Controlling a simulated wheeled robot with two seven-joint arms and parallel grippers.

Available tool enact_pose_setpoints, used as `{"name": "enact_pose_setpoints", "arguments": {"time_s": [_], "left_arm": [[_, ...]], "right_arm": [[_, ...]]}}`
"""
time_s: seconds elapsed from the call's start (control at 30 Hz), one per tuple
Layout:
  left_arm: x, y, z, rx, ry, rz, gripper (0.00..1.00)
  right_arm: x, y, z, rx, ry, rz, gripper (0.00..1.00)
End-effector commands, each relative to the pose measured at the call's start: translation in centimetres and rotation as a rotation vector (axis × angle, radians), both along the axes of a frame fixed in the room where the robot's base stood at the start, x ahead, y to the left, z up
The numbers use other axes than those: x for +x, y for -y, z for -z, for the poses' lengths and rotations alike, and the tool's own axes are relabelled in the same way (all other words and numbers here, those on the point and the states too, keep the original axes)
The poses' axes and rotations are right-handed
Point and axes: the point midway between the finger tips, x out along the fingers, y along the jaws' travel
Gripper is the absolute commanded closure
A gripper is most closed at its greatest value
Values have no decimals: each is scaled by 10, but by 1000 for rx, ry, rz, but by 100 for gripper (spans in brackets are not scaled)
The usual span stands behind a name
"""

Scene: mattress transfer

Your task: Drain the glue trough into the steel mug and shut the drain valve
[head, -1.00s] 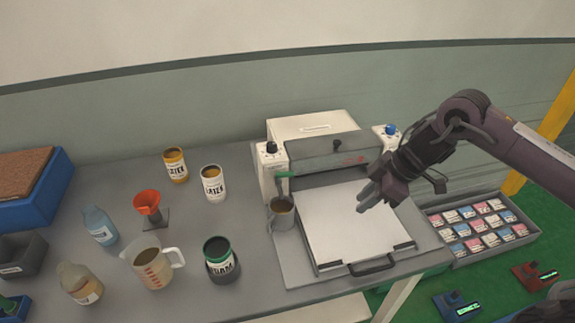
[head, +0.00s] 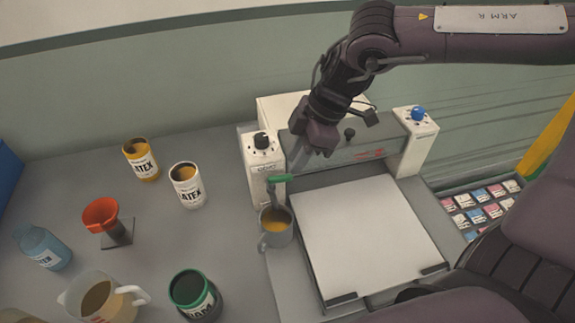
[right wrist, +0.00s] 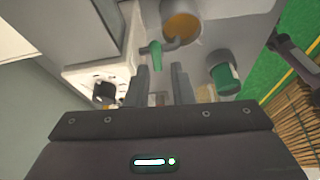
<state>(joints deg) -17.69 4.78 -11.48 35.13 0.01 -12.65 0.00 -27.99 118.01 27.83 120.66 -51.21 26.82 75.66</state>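The steel mug (head: 275,240) stands under the drain spout at the machine's left front corner, with amber liquid inside. It also shows in the right wrist view (right wrist: 181,10). The green drain valve handle (head: 280,179) sits just above the mug and also shows in the right wrist view (right wrist: 155,54). The glue trough (head: 352,152) is the grey cross-piece between two white end housings; its inside is hidden. My right gripper (head: 325,152) is open and empty above the trough's left part, right of and apart from the handle. My left gripper is not in view.
The left housing (head: 255,155) has a black knob, the right one a blue knob (head: 418,113). A white sheet block (head: 368,235) lies in front. Left are two latex cans (head: 187,186), an orange funnel (head: 103,218), a jug (head: 95,298) and a green-rimmed can (head: 192,295).

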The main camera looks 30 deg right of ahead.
Motion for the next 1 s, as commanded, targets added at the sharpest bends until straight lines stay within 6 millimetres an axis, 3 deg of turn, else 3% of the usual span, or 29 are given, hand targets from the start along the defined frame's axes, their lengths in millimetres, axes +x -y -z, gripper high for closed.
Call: {"name": "enact_pose_setpoints", "arguments": {"time_s": [0.17, 0.3, 0.47, 0.7, 0.87, 1.0], "left_arm": [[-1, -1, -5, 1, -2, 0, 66], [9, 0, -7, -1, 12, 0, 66], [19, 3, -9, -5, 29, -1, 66], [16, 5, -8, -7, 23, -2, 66], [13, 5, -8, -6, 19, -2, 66], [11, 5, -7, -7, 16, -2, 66]], "right_arm": [[3, -9, 23, -2, -3, 0, 79], [5, -13, 35, -2, -1, 1, 79], [6, -15, 41, -1, 0, 1, 79], [6, -15, 41, -1, 2, 2, 79], [6, -15, 41, -1, 2, 2, 100], [7, -15, 41, -1, 3, 0, 100]]}}
